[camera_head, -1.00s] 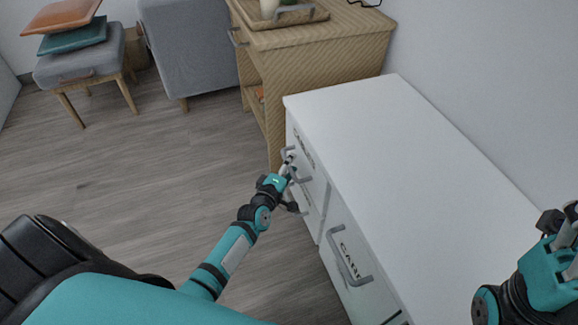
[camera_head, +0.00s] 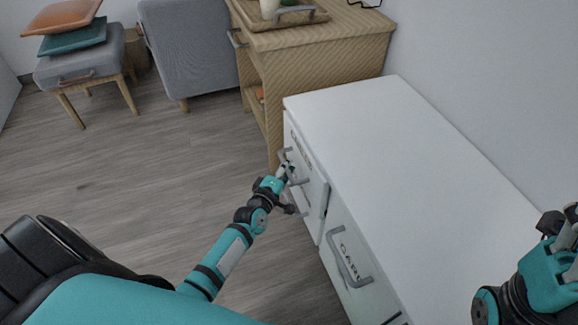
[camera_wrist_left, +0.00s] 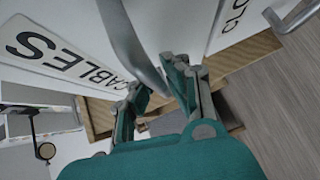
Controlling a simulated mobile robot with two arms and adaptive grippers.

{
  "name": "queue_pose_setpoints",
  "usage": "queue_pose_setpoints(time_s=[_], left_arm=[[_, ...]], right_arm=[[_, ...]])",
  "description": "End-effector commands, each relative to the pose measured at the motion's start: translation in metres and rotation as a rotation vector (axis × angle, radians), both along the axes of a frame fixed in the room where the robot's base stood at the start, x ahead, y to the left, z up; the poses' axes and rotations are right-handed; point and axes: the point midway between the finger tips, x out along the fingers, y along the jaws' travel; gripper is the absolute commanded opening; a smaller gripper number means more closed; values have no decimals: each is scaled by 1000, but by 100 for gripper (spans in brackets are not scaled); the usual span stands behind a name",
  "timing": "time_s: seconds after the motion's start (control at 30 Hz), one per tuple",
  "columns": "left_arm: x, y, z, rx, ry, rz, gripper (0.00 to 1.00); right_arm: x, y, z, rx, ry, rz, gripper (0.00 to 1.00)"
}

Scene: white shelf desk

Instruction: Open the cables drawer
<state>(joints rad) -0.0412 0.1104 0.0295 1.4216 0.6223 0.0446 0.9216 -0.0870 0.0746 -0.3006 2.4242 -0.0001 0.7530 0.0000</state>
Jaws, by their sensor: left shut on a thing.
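The cables drawer (camera_head: 315,190) is the far upper drawer of the white shelf desk, and its front stands slightly out from the cabinet. The label (camera_wrist_left: 60,55) beside its grey handle reads "CABLES" in the left wrist view. My left gripper (camera_head: 287,172) is shut on the handle (camera_wrist_left: 138,48), which passes between its fingers (camera_wrist_left: 158,92); the exact contact is partly hidden. My right gripper (camera_head: 562,235) is raised over the desk's near right side, cut by the frame edge, and its finger opening is unclear.
A nearer drawer with a grey handle (camera_head: 348,258) has a partly hidden label. The white desk top (camera_head: 400,150) is bare. A wooden cabinet (camera_head: 320,70) with a tray stands just beyond. Open wood floor (camera_head: 150,160) lies left of the desk.

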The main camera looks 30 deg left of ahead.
Motion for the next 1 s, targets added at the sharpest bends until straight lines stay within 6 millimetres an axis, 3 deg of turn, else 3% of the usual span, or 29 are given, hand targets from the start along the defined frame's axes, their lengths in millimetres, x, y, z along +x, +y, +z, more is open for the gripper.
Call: queue_pose_setpoints(time_s=[0.27, 0.8, 1.0], left_arm=[[-41, 36, 2, 13, 2, -3, 0], [-148, 131, 2, 9, 2, -4, 0], [-175, 156, 3, 9, -1, -5, 0]], right_arm=[[-1, -1, 0, 6, 20, 0, 40], [-1, -1, -8, -1, 53, 3, 40], [-2, -1, -9, -1, 62, 3, 40]])
